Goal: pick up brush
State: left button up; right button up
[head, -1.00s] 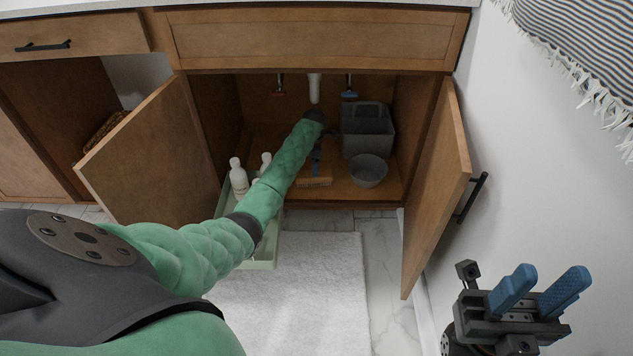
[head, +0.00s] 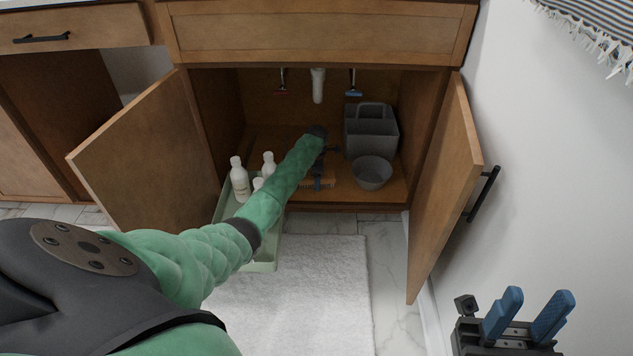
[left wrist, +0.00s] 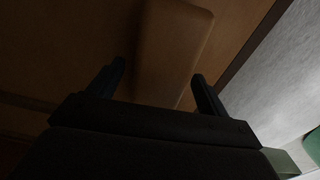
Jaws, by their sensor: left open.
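The brush, seen as a brown wooden block (left wrist: 172,45), lies on the cabinet floor. In the left wrist view it runs between the two fingers of my left gripper (left wrist: 158,74), which are spread apart on either side of it. I cannot tell whether a finger touches it. In the head view my left gripper (head: 318,180) is inside the open under-sink cabinet and covers much of the brush. Any bristles are hidden. My right gripper (head: 530,312) is open and empty at the lower right, outside the cabinet.
A grey caddy (head: 371,134) and grey bowl (head: 371,174) stand right of my left gripper. A green tray (head: 268,260) with white bottles (head: 239,180) is to the left. Open doors (head: 145,155) (head: 447,185) flank the cabinet. A white rug (head: 310,300) lies in front.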

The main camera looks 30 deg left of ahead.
pick_arm(q)
jog(key=c, duration=1.1)
jog(key=shift+r, duration=0.1)
